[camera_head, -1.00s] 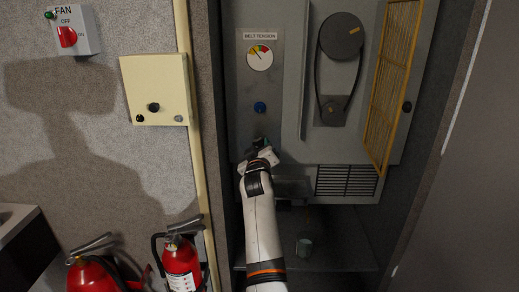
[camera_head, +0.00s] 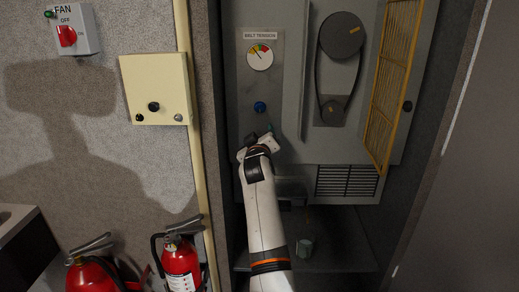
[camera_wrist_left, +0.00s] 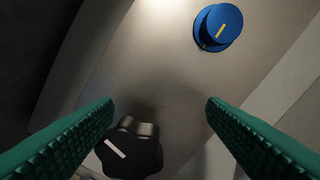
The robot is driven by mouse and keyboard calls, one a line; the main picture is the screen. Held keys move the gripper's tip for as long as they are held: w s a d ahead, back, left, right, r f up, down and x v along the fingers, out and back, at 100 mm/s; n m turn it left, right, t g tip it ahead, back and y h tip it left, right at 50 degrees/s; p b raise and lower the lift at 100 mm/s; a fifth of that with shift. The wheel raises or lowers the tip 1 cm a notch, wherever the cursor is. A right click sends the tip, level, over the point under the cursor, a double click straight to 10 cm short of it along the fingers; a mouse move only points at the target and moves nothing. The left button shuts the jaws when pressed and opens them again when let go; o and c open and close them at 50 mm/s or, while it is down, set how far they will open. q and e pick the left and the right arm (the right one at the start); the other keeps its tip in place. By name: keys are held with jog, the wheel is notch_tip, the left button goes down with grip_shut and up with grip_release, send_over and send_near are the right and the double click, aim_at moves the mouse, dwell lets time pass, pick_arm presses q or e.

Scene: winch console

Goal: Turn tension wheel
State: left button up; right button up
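A blue knob (camera_head: 260,107) with a yellow mark (camera_wrist_left: 221,31) is on the grey panel below the belt tension gauge (camera_head: 259,57). In the left wrist view it sits at the upper right, outside the fingers. A black knob (camera_wrist_left: 131,150) with a white mark sits low between the fingers, near the left one; my gripper hides it in the head view. I cannot tell from the pictures which knob is the tension wheel. My left gripper (camera_wrist_left: 160,104) is open and empty, with green fingers wide apart. In the head view the left gripper (camera_head: 258,139) is just below the blue knob. My right gripper is not in view.
A yellow mesh guard (camera_head: 393,85) stands open right of the belt and pulleys (camera_head: 342,38). A vent grille (camera_head: 346,181) is below. A small cup-like object (camera_head: 305,247) is on the cabinet floor. Fire extinguishers (camera_head: 181,265) stand at the lower left.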

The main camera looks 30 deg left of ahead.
aim_at(260, 113)
pick_arm(q)
notch_tip(260, 113, up, 6)
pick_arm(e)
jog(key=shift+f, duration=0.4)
pick_arm(q)
jog(key=shift+f, duration=0.1)
